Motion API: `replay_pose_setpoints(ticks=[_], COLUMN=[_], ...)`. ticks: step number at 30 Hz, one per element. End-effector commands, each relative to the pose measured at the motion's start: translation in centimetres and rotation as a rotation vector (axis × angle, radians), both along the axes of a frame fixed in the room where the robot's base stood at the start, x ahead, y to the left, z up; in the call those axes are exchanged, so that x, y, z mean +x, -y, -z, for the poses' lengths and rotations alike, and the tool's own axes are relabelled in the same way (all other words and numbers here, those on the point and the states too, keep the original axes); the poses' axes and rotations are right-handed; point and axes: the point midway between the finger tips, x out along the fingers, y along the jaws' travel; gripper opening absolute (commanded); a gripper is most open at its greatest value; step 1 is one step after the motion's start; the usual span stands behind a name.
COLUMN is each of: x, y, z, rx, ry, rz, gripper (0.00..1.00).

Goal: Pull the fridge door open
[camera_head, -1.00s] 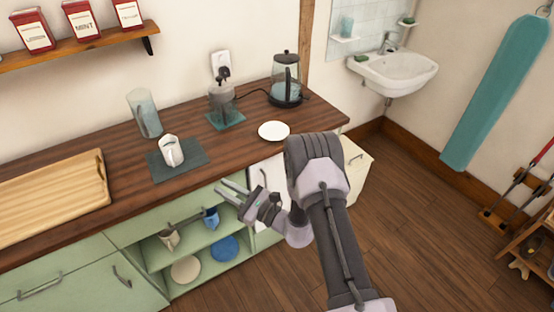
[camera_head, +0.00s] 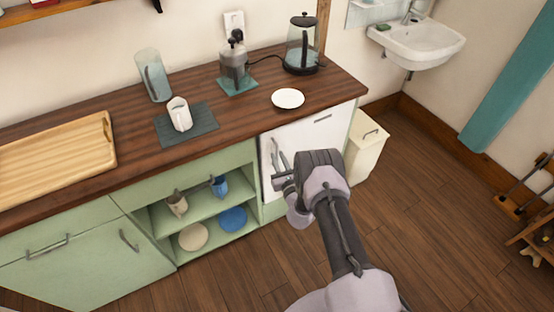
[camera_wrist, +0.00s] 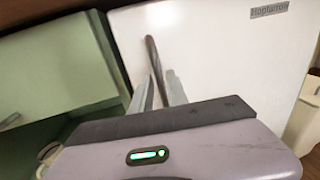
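The fridge is a white unit under the right end of the counter. Its white door (camera_head: 305,136) looks closed and fills much of the wrist view (camera_wrist: 225,60). The upright handle (camera_head: 275,152) is near the door's left edge; in the wrist view it is a dark bar (camera_wrist: 153,60). My gripper (camera_head: 280,166) is in front of the door at the handle. In the wrist view, my gripper (camera_wrist: 160,82) has its two fingers apart, one on each side of the handle's lower part in the picture. I cannot tell whether they touch it.
Green cabinets and an open shelf (camera_head: 205,207) with mugs and plates adjoin the fridge on the left. A cream bin (camera_head: 367,148) stands just right of it. The wooden counter (camera_head: 225,125) overhangs above.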

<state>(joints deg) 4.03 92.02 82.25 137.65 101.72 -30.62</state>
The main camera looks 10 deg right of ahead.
Motion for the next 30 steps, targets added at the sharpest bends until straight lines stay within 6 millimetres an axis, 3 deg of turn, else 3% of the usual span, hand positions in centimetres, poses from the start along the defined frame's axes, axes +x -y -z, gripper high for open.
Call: replay_pose_setpoints(ticks=[6, 14, 18, 30], x=[1.8, 1.9, 1.9, 1.9], y=[-0.2, -0.3, -0.3, -0.3], z=[0.0, -0.1, -0.1, -0.1], rx=[0.001, 0.0, 0.001, 0.001], ry=[0.001, 0.0, 0.0, 0.0], rz=[0.0, -0.001, -0.001, -0.001], gripper=[0.2, 0.2, 0.0, 0.0])
